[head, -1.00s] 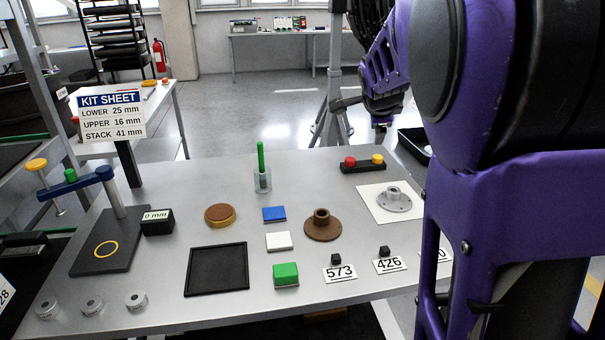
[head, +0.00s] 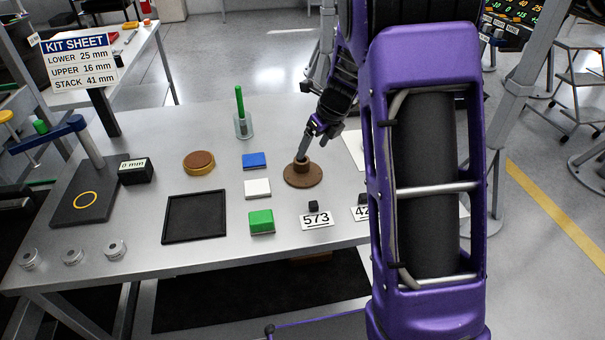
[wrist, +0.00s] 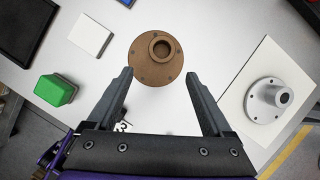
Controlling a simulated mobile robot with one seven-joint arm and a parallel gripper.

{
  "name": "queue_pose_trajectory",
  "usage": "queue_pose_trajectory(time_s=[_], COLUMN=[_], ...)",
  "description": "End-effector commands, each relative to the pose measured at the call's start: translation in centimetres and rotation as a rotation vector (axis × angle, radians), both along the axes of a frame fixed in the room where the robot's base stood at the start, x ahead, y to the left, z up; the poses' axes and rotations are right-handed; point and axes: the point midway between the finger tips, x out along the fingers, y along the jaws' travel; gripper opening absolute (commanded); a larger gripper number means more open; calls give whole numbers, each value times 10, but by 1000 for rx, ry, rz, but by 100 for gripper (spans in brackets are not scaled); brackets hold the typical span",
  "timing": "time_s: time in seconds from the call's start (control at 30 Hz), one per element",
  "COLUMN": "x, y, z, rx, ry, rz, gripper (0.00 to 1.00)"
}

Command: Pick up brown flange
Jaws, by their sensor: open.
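The brown flange (head: 303,174) lies on the grey table, a flat round disc with a raised hollow hub and small bolt holes. In the wrist view the brown flange (wrist: 155,57) sits just beyond the fingertips, roughly centred between them. My gripper (wrist: 160,76) is open and empty. In the head view my gripper (head: 303,156) is at the flange's hub, seen from behind and partly hidden by its own wrist; whether it touches cannot be told.
A silver flange (wrist: 267,99) lies on a white sheet to the right. A green block (head: 261,221), white tile (head: 257,188) and blue tile (head: 254,160) are to the left. A number card 573 (head: 317,220) is in front. A black tray (head: 195,217) lies further left.

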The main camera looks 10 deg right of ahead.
Motion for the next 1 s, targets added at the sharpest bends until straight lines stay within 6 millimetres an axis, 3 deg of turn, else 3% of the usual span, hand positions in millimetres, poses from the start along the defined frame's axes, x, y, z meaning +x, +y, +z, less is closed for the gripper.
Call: queue_pose_trajectory(time_s=[0.1,0.33,0.6,0.93,1.0], x=[6,12,26,29,29], y=[4,6,13,15,15], z=[-19,-33,-68,-75,-75], rx=[0,-1,-1,-2,-2], ry=[2,-1,0,-1,-1], rz=[0,1,2,1,1], gripper=[85,85,85,85,74])
